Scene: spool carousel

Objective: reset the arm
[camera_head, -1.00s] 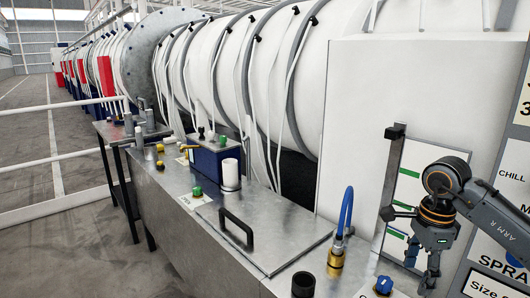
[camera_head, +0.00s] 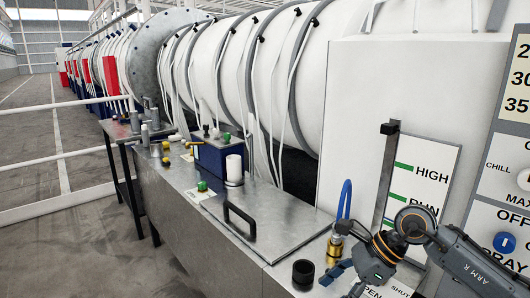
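My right arm (camera_head: 470,262), marked ARM R, comes in from the lower right. Its gripper (camera_head: 346,281) points down and left over the front end of the metal bench. Its fingers look spread apart with nothing seen between them, though the lower part is near the picture's edge. It is in front of the brass fitting with the blue hose (camera_head: 345,200) and right of a black cap (camera_head: 303,271); I cannot tell whether it touches either. My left gripper is not in view.
A white gauge panel (camera_head: 432,172) with HIGH and RUN marks stands behind the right arm, beside an upright bar (camera_head: 389,175). A dial panel (camera_head: 505,215) is at the right edge. The bench's handled lid (camera_head: 275,238) is clear. A railed walkway (camera_head: 60,220) is at left.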

